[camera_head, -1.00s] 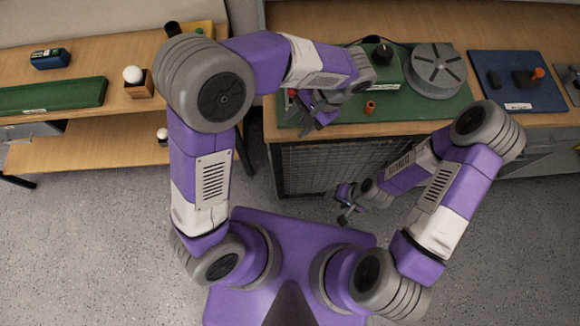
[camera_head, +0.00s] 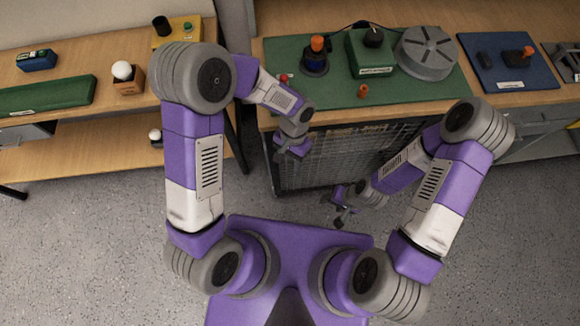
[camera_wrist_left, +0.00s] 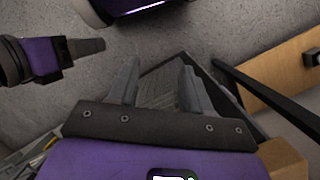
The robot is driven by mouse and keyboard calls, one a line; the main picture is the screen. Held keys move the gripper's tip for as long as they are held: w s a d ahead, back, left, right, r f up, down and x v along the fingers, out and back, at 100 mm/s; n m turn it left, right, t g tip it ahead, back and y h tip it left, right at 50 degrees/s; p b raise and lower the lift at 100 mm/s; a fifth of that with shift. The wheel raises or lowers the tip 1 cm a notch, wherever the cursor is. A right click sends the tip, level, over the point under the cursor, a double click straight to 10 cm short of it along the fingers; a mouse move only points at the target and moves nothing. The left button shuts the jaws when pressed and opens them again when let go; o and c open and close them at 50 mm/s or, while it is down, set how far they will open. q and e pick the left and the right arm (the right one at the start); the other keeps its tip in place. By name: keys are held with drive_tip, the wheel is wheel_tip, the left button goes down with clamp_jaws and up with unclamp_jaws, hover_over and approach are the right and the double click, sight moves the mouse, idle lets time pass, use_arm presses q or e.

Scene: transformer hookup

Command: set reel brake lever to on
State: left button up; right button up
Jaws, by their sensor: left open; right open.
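A grey spoked reel (camera_head: 428,50) stands on the right part of the green board (camera_head: 420,92) on the middle bench. A small orange peg-like part (camera_head: 362,91) stands near the board's front edge, and a small red-topped part (camera_head: 283,78) is at its left end. I cannot tell for sure which part is the reel brake lever or its setting. My left gripper (camera_head: 291,151) is open and empty in front of the bench edge; its spread fingers show in the left wrist view (camera_wrist_left: 159,88). My right gripper (camera_head: 341,212) is open, low in front of the mesh cabinet.
On the green board are an orange-topped black device (camera_head: 316,58) and a green box with a black knob (camera_head: 371,54). A blue board (camera_head: 512,78) lies to the right. The mesh cabinet front (camera_head: 335,158) is below the bench. A side bench (camera_head: 75,112) is at left.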

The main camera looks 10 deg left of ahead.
use_arm(q)
drive_tip(key=shift+s+f+n+h, duration=0.15)
drive_tip(key=shift+s+f+h, duration=0.05)
drive_tip(key=shift+f, duration=0.4)
drive_tip(key=shift+s+f+n+h, duration=0.15)
drive_tip(key=shift+f+h, duration=0.05)
drive_tip(key=shift+f, duration=0.4)
